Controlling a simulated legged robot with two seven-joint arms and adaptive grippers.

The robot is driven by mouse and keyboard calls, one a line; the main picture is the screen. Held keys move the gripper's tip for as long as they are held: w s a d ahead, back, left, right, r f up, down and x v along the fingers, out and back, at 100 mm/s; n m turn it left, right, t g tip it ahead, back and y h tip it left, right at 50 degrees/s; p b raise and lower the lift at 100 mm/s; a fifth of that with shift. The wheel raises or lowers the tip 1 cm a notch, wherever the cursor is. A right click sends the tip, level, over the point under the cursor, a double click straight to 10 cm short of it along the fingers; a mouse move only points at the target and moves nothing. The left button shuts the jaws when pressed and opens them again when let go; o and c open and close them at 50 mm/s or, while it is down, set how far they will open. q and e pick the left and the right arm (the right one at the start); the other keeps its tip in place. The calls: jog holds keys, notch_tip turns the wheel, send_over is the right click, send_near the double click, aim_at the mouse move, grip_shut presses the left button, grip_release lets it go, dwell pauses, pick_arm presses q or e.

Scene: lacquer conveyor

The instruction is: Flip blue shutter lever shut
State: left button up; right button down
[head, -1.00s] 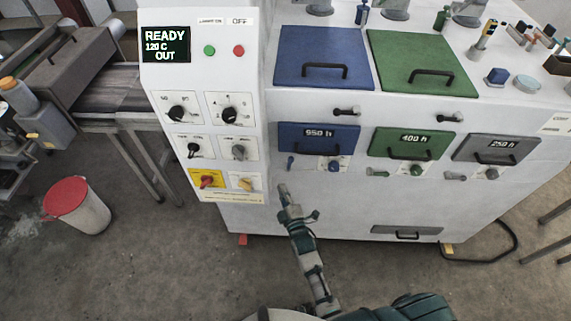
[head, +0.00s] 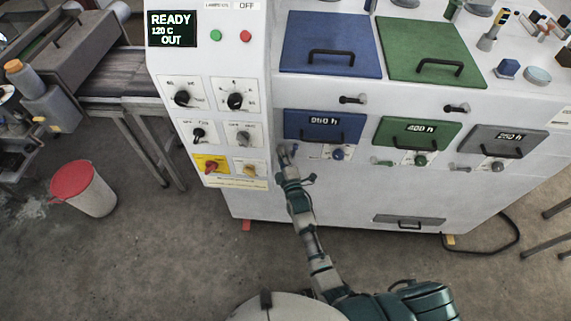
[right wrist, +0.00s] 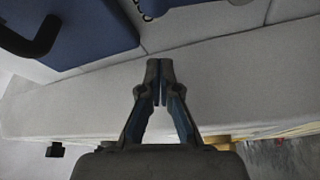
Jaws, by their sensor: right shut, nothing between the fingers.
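The blue shutter lever (head: 295,148) is a small blue handle under the left end of the blue 650 h drawer (head: 313,134) on the white machine's front. My right gripper (head: 283,149) is shut and empty, just left of the lever in the head view and partly covering it. I cannot tell whether they touch. In the right wrist view the shut fingers (right wrist: 156,78) point at the white panel. A dark blue part (right wrist: 180,5) at the top edge there is cut off, and I cannot tell if it is the lever. My left gripper is not in view.
A blue knob (head: 338,154) sits right of the lever. Green (head: 384,140) and grey (head: 476,138) drawers follow to the right. The control panel (head: 222,165) with dials stands close on the left. A bin with a red lid (head: 72,178) stands on the floor.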

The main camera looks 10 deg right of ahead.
aim_at(291, 151)
jog(key=shift+w+r, duration=0.15)
jog(key=shift+w, duration=0.9)
jog(key=shift+s+d+f+p, duration=0.15)
jog(key=shift+d+f+p, duration=0.1)
jog(key=shift+d, duration=0.3)
jog(key=shift+s+d+f+p, duration=0.1)
jog(key=shift+s+d+f, duration=0.1)
jog(key=shift+d, duration=0.35)
jog(key=shift+s+d+f, duration=0.15)
jog(key=shift+d+f, duration=0.1)
jog(key=shift+d, duration=0.5)
jog(key=shift+s+d+m, duration=0.1)
jog(key=shift+m, duration=0.2)
